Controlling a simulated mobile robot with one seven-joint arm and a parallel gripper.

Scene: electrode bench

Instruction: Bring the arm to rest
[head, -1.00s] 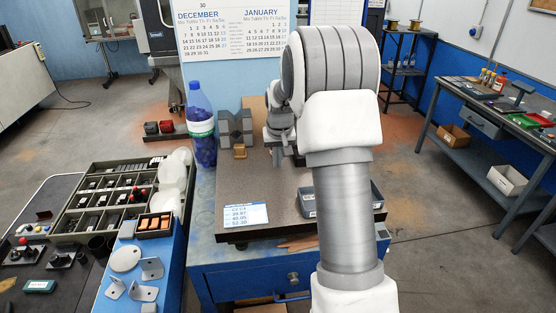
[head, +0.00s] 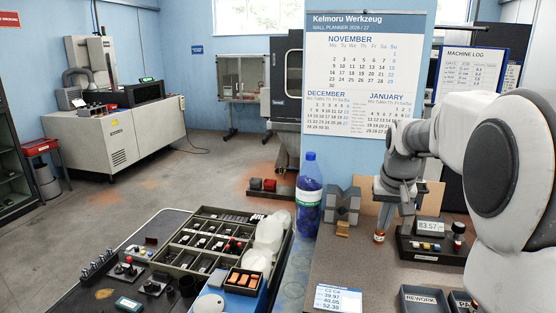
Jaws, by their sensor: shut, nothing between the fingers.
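My arm comes in from the right in the head view, its white and grey links bending down to the wrist above the bench. My gripper (head: 385,215) points down over the dark bench plate (head: 340,262) and looks shut and empty. Its fingertips are small and hard to make out. A small jar-like object with a reddish band (head: 379,236) stands right below or behind the fingertips; I cannot tell whether they touch.
A gauge box reading 83.57 (head: 429,227) stands right of the gripper. A grey V-block (head: 342,204) and a blue bottle (head: 308,200) stand to the left. Trays, one labelled REWORK (head: 424,300), lie in front. A sectioned parts tray (head: 205,245) is further left.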

